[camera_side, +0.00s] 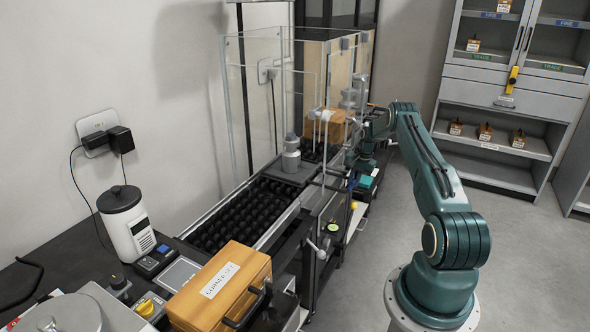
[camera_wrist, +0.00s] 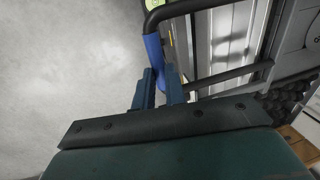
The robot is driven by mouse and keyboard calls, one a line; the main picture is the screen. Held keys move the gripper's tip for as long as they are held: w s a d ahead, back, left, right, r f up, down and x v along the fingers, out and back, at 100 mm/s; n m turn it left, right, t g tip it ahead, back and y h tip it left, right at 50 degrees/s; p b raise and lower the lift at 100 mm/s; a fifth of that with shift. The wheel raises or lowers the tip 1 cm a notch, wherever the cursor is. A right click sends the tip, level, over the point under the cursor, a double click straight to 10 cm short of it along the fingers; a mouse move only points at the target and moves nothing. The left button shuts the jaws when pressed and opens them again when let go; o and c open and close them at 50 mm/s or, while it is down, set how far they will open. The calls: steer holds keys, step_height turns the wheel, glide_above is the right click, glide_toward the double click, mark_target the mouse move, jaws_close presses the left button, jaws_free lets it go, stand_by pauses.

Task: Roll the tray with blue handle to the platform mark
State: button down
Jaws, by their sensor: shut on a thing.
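In the wrist view, my gripper (camera_wrist: 160,82) is shut on a blue handle grip (camera_wrist: 153,48) on a bent black tube. A dark flat tray (camera_side: 283,177) bearing a grey weight (camera_side: 291,154) lies on the black rollers (camera_side: 240,214). I cannot tell whether the held handle belongs to this tray. The platform mark cannot be made out.
A wooden case (camera_side: 218,285) and a white canister (camera_side: 127,224) stand at the near end. The floor at right is open before a grey cabinet (camera_side: 493,137).

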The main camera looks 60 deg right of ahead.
steer(key=c, duration=1.5)
jaws_free()
steer(key=shift+o, duration=0.2)
steer(key=shift+a, duration=0.2)
steer(key=a, duration=2.6)
step_height(320, 180, up, 13)
steer(key=s+a, duration=0.1)
steer(key=s, duration=0.1)
steer(key=shift+s, duration=0.2)
steer(key=shift+f, duration=0.1)
